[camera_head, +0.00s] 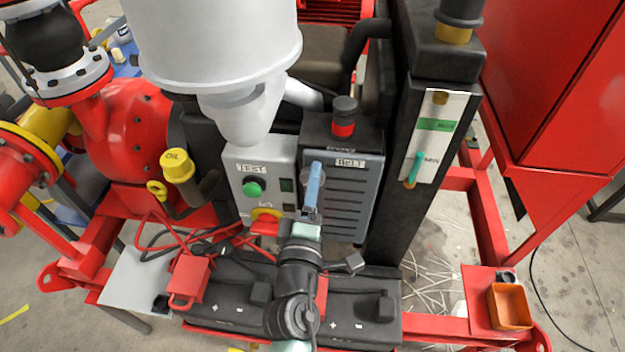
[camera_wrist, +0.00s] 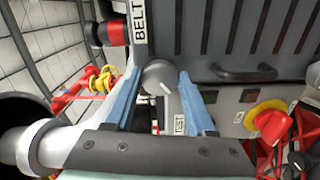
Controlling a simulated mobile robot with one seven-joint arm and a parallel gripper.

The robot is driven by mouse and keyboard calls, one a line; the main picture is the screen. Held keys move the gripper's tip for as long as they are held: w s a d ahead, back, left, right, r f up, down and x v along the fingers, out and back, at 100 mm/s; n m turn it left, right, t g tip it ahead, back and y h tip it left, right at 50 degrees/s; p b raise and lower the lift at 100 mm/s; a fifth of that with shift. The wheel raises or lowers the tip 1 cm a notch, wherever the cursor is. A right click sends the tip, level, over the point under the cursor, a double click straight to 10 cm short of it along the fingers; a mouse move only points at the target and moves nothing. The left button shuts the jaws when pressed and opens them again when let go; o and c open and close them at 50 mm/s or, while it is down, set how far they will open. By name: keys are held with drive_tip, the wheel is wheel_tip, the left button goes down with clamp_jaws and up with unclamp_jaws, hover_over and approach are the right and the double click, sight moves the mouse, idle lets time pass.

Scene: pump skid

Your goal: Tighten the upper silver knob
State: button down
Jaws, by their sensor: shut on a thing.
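The upper silver knob (camera_wrist: 159,76) is round with a white mark on its face. It sits on the edge of the grey belt guard (camera_head: 362,192), near the BELT label. My gripper (camera_wrist: 160,84) has its blue fingers on either side of the knob, shut on it. In the head view my gripper (camera_head: 313,183) is at the guard's upper left edge and hides the knob there. I see no second silver knob in either view.
The TEST box (camera_head: 262,160) with a green button and a red-and-yellow switch (camera_head: 265,222) stands left of my gripper. A black-and-red cap (camera_head: 344,118) stands above the guard. A black handle (camera_wrist: 245,74) projects from the guard. A gauge panel (camera_head: 437,137) is at the right.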

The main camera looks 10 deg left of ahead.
drive_tip(key=shift+n+p, duration=1.25)
drive_tip(key=shift+n, duration=3.75)
drive_tip(key=shift+c, duration=1.1)
unclamp_jaws()
drive_tip(key=s+b, duration=0.3)
drive_tip(key=s, duration=1)
drive_tip(key=shift+b, duration=0.4)
